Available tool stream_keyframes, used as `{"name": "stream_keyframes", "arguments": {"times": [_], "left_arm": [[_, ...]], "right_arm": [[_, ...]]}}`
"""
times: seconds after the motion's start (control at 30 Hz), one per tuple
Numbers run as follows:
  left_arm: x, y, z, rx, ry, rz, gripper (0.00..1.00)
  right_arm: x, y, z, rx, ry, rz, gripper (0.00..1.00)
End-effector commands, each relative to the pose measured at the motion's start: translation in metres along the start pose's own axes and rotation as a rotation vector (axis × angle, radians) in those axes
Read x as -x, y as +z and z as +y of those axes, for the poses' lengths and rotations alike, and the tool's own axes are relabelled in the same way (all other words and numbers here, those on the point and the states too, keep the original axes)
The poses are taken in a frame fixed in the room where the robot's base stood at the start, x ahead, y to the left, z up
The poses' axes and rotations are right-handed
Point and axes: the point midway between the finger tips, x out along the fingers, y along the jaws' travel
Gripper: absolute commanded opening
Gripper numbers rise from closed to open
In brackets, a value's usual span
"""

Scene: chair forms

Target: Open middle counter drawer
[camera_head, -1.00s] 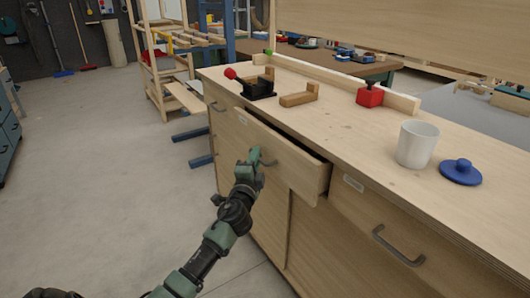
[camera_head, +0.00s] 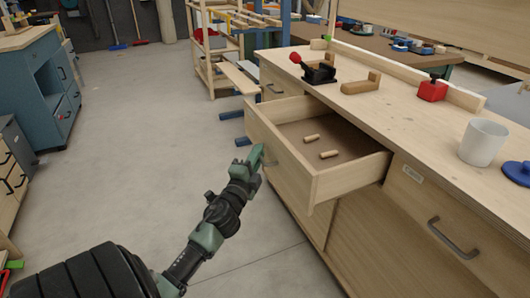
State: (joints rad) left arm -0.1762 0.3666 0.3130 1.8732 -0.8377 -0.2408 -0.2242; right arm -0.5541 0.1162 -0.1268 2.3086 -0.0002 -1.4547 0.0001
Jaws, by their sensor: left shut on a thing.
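The middle counter drawer (camera_head: 340,181) is pulled out from the light wooden counter (camera_head: 395,118), with its inside showing. Two small wooden dowels (camera_head: 328,154) lie on its brown floor. My left gripper (camera_head: 258,160) is at the drawer's front, shut on the drawer handle, which is mostly hidden behind the fingers. My right gripper is not in view.
A closed drawer with a grey handle (camera_head: 453,239) is at right. Blue cabinets (camera_head: 48,85) stand at left; the floor between is clear.

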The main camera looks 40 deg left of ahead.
Motion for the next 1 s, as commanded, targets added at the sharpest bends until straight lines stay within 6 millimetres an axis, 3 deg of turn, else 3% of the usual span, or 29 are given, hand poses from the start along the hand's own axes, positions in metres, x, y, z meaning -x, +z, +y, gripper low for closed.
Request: {"name": "stream_keyframes", "arguments": {"times": [0.4,0.43,0.5,0.83,1.0], "left_arm": [[0.002,0.001,0.001,0.002,0.002,0.002,0.0],[0.002,0.001,0.001,0.001,0.002,0.002,0.16],[0.002,0.001,0.001,0.001,0.002,0.001,0.32],[0.004,0.001,0.0,0.001,0.001,0.001,0.32],[0.024,0.002,0.002,0.002,0.004,-0.001,0.32]], "right_arm": [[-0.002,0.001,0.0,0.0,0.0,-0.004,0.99],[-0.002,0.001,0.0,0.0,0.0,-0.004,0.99],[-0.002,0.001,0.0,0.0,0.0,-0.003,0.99],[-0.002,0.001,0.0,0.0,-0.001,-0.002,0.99],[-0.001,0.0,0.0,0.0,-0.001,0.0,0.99]]}}
